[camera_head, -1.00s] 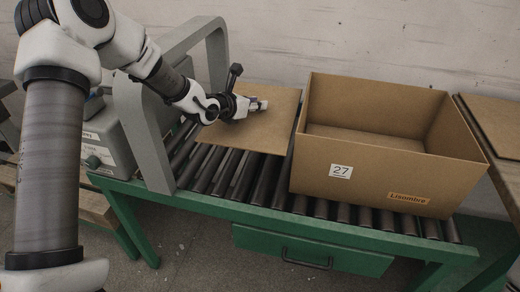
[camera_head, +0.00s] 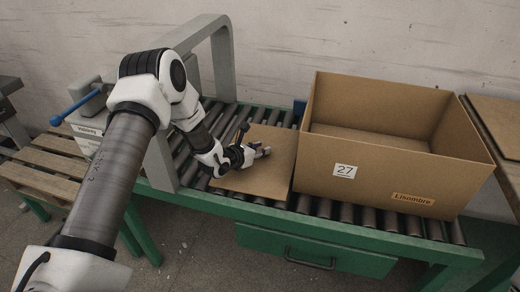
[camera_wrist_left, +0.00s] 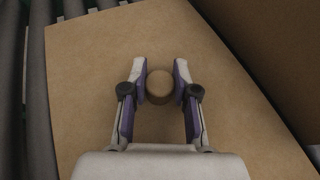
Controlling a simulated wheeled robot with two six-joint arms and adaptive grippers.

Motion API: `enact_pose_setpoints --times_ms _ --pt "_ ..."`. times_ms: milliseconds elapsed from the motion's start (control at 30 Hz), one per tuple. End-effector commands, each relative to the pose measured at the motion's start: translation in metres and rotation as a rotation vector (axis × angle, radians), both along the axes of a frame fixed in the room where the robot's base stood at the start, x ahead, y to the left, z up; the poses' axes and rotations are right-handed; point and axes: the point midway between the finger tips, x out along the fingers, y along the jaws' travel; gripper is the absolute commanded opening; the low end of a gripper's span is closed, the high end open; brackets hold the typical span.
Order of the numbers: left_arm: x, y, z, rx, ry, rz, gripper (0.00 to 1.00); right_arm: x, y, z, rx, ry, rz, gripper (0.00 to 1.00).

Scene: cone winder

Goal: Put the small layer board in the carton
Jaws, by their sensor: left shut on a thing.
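The small layer board (camera_head: 272,178), a flat brown square, is over the rollers just left of the carton. I cannot tell whether it rests on them or hangs slightly above. In the left wrist view it fills most of the picture, with a round knob (camera_wrist_left: 160,86) on it. My left gripper (camera_head: 263,152) is above the board, its fingers on either side of the knob and shut on it. The carton (camera_head: 395,180) stands open at the top, marked 27; its front wall hides part of the inside. My right gripper is not in view.
The roller conveyor (camera_head: 335,209) on a green frame runs under both. A grey arch (camera_head: 223,60) spans it on the left, close to my arm. A wooden pallet (camera_head: 45,168) is at far left. Brown sheets (camera_head: 498,120) lie on a table right of the carton.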

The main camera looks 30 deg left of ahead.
Motion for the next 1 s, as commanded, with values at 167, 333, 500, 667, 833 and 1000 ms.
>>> enact_pose_setpoints --times_ms 167,333,500,667,833,1000 --pt "0.000 0.000 -0.001 0.000 0.001 0.000 0.00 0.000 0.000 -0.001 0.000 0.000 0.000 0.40" --pt "0.000 0.000 -0.002 -0.001 0.001 0.000 0.54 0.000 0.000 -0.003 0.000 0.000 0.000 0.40" --pt "0.000 0.000 -0.002 -0.001 0.001 0.000 0.54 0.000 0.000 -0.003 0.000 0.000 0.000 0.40" --pt "0.000 0.000 0.002 -0.001 0.001 0.000 0.54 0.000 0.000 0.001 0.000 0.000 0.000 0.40" --pt "-0.021 0.005 0.011 -0.005 0.001 0.004 0.54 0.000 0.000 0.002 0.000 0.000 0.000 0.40" --pt "-0.063 0.013 0.029 -0.009 0.002 0.007 0.54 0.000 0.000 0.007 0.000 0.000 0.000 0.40"
